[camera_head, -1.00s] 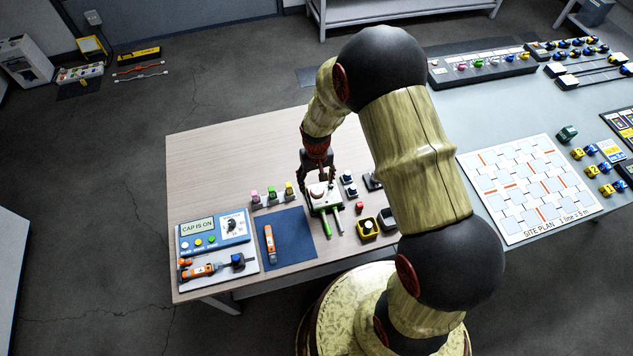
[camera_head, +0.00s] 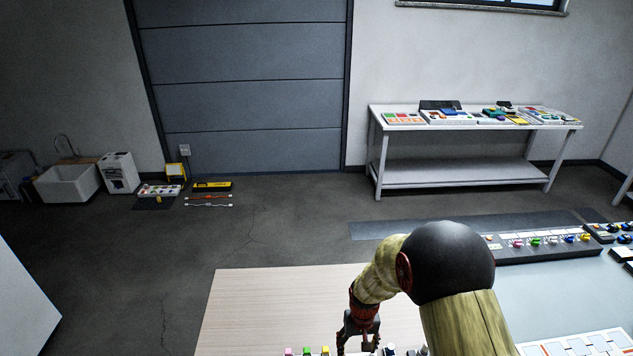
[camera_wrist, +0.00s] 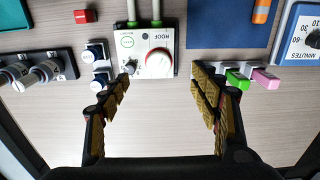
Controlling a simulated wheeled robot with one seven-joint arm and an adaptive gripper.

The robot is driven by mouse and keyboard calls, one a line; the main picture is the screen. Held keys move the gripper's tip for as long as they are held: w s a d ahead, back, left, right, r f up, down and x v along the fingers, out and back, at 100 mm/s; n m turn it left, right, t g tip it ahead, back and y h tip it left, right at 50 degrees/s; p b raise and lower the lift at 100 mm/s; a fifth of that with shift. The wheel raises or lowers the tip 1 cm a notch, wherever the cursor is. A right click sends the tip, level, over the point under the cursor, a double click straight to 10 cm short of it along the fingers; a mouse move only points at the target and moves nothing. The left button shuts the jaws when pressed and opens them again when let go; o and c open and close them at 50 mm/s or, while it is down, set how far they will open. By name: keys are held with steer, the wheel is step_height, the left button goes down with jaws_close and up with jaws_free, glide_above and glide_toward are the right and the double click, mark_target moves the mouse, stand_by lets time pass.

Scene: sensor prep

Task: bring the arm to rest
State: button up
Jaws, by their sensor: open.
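My gripper (camera_head: 358,335) is low in the head view, over the wooden table (camera_head: 270,305). In the wrist view my gripper (camera_wrist: 160,85) has its two padded fingers wide apart, with nothing between them but table top.
Green (camera_wrist: 238,78) and pink (camera_wrist: 265,78) blocks sit near the right finger. Blue-and-white parts (camera_wrist: 98,54) and a red block (camera_wrist: 84,16) lie left. A blue mat (camera_wrist: 228,22) is at the top. Behind the table are open floor and a white bench (camera_head: 475,125).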

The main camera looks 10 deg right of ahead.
steer(key=s+g, duration=0.2)
steer(key=s, duration=0.4)
steer(key=s+r+t+b, duration=0.2)
steer(key=s+r, duration=0.3)
steer(key=r, duration=0.5)
steer(key=s+d+r+t+b, duration=0.1)
steer(key=s+r, duration=0.4)
steer(key=r, duration=0.6)
steer(key=s+r+t+b, duration=0.3)
steer(key=s+r+t, duration=0.1)
steer(key=r, duration=0.7)
steer(key=shift+s+d+r+t+b, duration=0.2)
steer(key=shift+s+d+t+b, duration=0.15)
steer(key=shift+s, duration=0.2)
steer(key=c, duration=0.4)
